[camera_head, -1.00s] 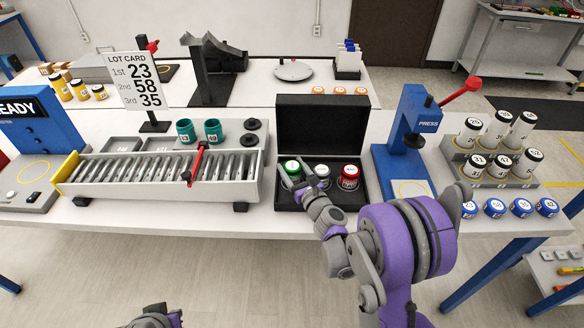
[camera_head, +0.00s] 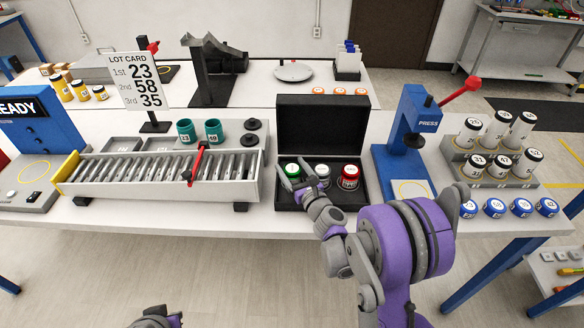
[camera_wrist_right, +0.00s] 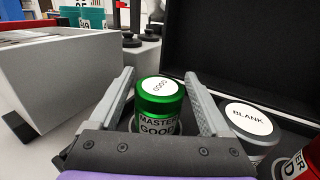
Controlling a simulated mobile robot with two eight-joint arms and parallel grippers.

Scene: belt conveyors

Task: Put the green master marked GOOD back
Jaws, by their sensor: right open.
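The green master (camera_head: 292,170), labelled MASTER GOOD, stands upright in the left place of the open black case (camera_head: 322,127). It also shows in the right wrist view (camera_wrist_right: 160,105). My right gripper (camera_head: 287,176) is open, with one finger on each side of the green master; I cannot tell whether either finger touches it. In the right wrist view the fingers (camera_wrist_right: 165,95) stand apart around the green can. My left gripper (camera_head: 158,318) shows only partly at the bottom edge, and its jaws cannot be made out.
A white BLANK can (camera_head: 322,172) and a red can (camera_head: 348,178) stand to the right in the same case. A roller conveyor (camera_head: 160,172) with a red lever lies left of the case. The blue press (camera_head: 405,140) stands to its right.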

